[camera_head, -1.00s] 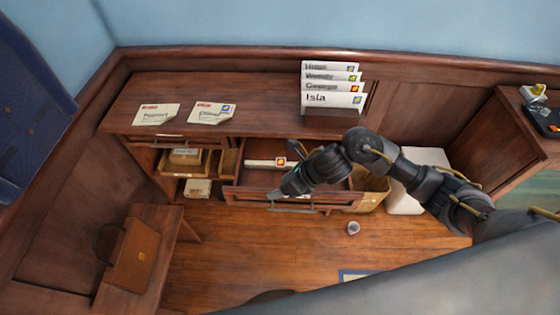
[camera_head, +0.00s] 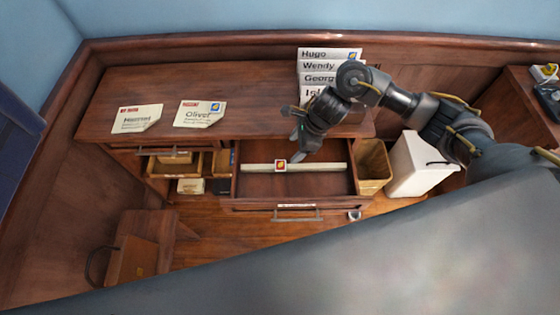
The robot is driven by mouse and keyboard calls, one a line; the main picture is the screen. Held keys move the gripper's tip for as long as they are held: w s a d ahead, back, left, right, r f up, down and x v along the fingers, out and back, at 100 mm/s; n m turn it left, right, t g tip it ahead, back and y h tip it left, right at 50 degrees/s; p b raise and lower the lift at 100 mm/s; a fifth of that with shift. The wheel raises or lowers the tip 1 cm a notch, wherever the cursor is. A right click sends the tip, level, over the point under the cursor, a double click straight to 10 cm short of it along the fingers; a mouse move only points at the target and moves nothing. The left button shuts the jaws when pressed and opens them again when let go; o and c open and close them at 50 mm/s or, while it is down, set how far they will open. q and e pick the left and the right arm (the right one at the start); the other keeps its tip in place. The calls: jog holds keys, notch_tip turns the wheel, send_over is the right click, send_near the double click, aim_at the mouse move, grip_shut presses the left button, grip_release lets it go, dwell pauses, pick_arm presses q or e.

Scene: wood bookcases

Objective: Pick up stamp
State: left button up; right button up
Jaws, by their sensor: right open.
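A small stamp (camera_head: 280,166) with a red and yellow picture sits on a pale strip (camera_head: 318,168) that runs across the inside of the open middle drawer (camera_head: 262,187). My right gripper (camera_head: 293,138) is open and empty, above and slightly right of the stamp in the picture, over the drawer's back part and desk edge. It appears apart from the stamp. My left gripper is not in view.
Two letters (camera_head: 137,119) lie on the desk top at left. A name-card rack (camera_head: 313,66) stands behind my right arm. A wooden bin (camera_head: 374,168) and white container (camera_head: 420,166) stand right of the drawer. A briefcase (camera_head: 133,261) is lower left.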

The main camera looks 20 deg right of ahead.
aim_at(281, 165)
jog(key=x, duration=0.4)
jog(key=shift+s+a+r, duration=0.1)
jog(key=shift+f, duration=0.4)
jog(key=shift+a+f+p, duration=0.2)
jog(key=shift+f+p, duration=0.1)
jog(key=shift+p, duration=0.25)
jog(key=p+x, duration=0.1)
jog(key=x, duration=0.2)
jog(key=shift+a+f, duration=0.1)
jog(key=shift+f, duration=0.2)
jog(key=shift+a+f, duration=0.1)
jog(key=shift+f, duration=0.2)
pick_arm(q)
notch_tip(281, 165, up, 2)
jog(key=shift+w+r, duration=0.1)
pick_arm(e)
jog(key=shift+c, duration=0.2)
jog(key=c, duration=1)
